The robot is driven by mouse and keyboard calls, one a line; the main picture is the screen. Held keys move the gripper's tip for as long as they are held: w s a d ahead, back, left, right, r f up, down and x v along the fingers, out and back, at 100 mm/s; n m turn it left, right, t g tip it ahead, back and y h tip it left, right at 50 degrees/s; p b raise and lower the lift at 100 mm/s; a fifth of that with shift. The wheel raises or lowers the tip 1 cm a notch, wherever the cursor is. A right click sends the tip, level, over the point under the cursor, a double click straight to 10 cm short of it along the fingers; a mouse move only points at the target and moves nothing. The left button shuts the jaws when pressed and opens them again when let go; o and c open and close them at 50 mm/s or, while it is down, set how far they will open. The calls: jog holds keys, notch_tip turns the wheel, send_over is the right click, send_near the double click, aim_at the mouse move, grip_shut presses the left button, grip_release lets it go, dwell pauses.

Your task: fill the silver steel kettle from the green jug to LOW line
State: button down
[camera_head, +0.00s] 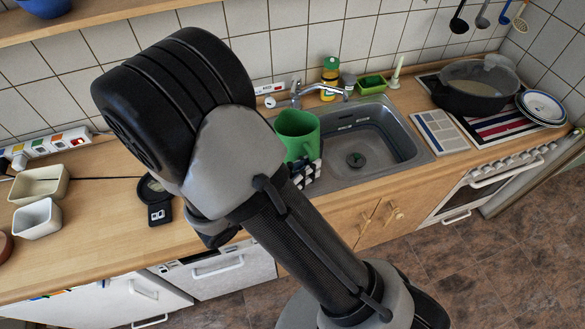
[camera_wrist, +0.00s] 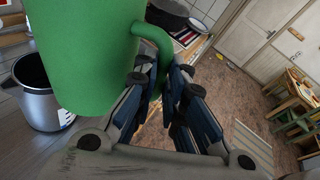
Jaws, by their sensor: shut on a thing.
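The green jug (camera_head: 298,135) is above the left edge of the sink in the head view, its mouth facing up. It fills the upper left of the wrist view (camera_wrist: 85,50), with its handle (camera_wrist: 158,45) reaching between my fingers. My gripper (camera_wrist: 163,76) is shut on that handle; in the head view only part of it (camera_head: 306,172) shows beside the jug. The silver steel kettle (camera_wrist: 42,103) stands lidless on the counter, left of the jug in the wrist view, with a dark inside and a small marked strip on its side. My arm seems to hide it in the head view.
The sink (camera_head: 410,135) with its tap (camera_head: 318,91) lies right of the jug. A black pot (camera_head: 470,88) stands on the hob at right. White containers (camera_head: 38,218) and a small black device (camera_head: 158,208) sit on the left counter. The counter between them is mostly clear.

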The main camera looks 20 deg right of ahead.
jog(key=shift+f, duration=0.1)
dwell(0.3)
jog(key=f+m+b, duration=0.1)
jog(key=b, duration=0.1)
jog(key=f+m+b, duration=0.1)
jog(key=f+b, duration=0.1)
jog(key=b, duration=0.1)
jog(key=shift+w+t+h+b, duration=0.3)
jog(key=shift+w+t+b, duration=0.05)
jog(key=shift+w+t, duration=0.05)
jog(key=shift+r, duration=0.2)
